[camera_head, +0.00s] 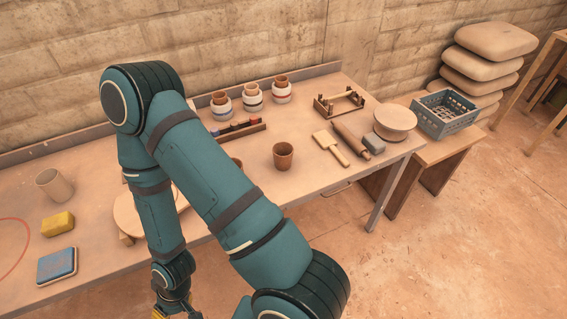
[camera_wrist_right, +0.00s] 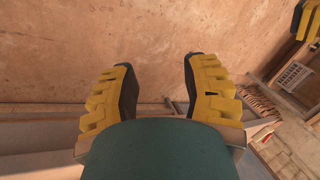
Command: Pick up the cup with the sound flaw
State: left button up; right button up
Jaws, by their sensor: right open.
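A brown cup (camera_head: 284,156) stands upright on the table. The rim of another brown cup (camera_head: 236,162) shows just behind my arm, which hides most of it. No flaw shows on any cup. My right gripper (camera_wrist_right: 157,66) is open and empty in the right wrist view, away from the cups. A yellow and black gripper part, seemingly my left gripper (camera_wrist_right: 305,20), shows at that view's top right corner; its jaws are unclear.
A rack (camera_head: 339,103), a paddle (camera_head: 331,148), a rolling pin (camera_head: 351,144) and a round board (camera_head: 395,122) are at the right. My arm covers the table's middle.

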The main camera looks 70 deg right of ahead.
aim_at(282, 151)
jog(key=z, duration=1.95)
